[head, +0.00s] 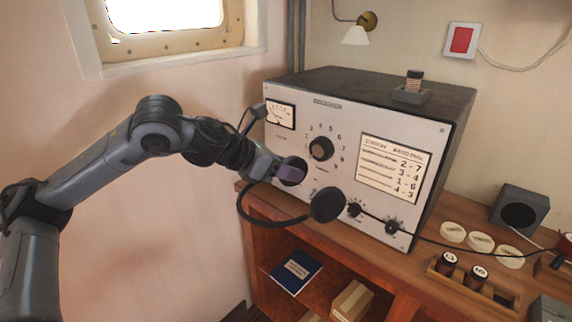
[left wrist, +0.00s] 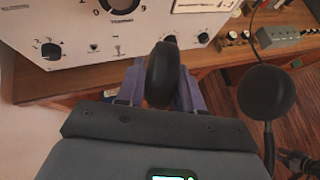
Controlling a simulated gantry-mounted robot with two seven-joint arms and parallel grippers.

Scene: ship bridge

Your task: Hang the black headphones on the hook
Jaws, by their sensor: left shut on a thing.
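The black headphones (head: 327,205) hang in the air in front of the lower part of the radio set, with the headband curving down below the cups. My left gripper (head: 289,172), with purple fingers, is shut on one ear cup. In the left wrist view that cup (left wrist: 162,75) sits between the two fingers of the left gripper (left wrist: 160,92). The other cup (left wrist: 267,92) hangs free to the right. A thin black cable runs to the right in front of the set. I cannot make out a hook in either view.
The large grey radio set (head: 340,140) stands on the wooden desk (head: 440,270). Open shelves below hold a blue book (head: 296,271). A rack with dark cylinders (head: 447,263), pale discs (head: 480,241) and a small speaker (head: 520,207) are at right. A lamp (head: 356,34) is on the wall.

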